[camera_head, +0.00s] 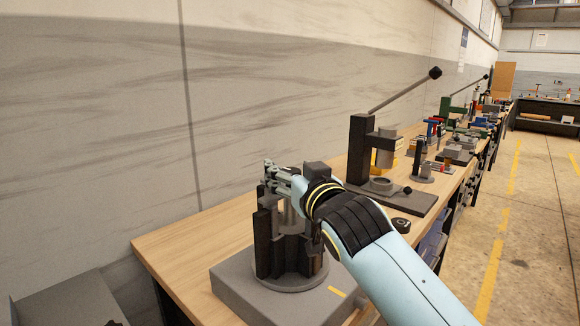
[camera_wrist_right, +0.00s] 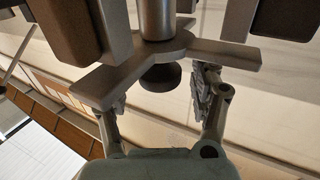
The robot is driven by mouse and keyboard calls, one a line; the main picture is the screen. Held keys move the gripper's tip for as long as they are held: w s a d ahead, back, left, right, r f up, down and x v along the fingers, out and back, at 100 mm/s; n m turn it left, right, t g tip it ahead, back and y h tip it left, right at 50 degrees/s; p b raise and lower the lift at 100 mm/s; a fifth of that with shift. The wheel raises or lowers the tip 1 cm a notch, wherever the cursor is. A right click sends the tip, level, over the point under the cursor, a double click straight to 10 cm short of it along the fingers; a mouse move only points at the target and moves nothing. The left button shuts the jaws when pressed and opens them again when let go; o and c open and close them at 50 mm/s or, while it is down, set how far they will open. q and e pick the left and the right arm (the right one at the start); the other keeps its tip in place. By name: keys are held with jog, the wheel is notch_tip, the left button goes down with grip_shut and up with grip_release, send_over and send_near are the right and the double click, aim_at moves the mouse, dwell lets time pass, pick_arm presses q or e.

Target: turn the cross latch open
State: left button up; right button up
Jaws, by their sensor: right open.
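The cross latch (camera_wrist_right: 150,57) is a flat grey plate with several arms around a round shaft, seen close up in the right wrist view. A dark round knob (camera_wrist_right: 160,77) sits at its centre. My right gripper (camera_wrist_right: 160,98) is open, with one finger on each side of the knob near the latch arms; I cannot tell whether the fingers touch them. In the head view my right gripper (camera_head: 272,178) is at the top of the dark tray cleaner (camera_head: 290,250), and the hand and arm hide much of the latch there. My left gripper is not in view.
The cleaner stands on a grey base block (camera_head: 235,285) on the wooden bench (camera_head: 190,240). A dark lever press (camera_head: 358,150) with a long handle stands behind it to the right. More fixtures crowd the bench farther back. A wall borders the bench's left side.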

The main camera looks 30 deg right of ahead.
jog(key=shift+w, duration=0.4)
jog(key=c, duration=1)
jog(key=shift+w+f, duration=0.1)
grip_shut()
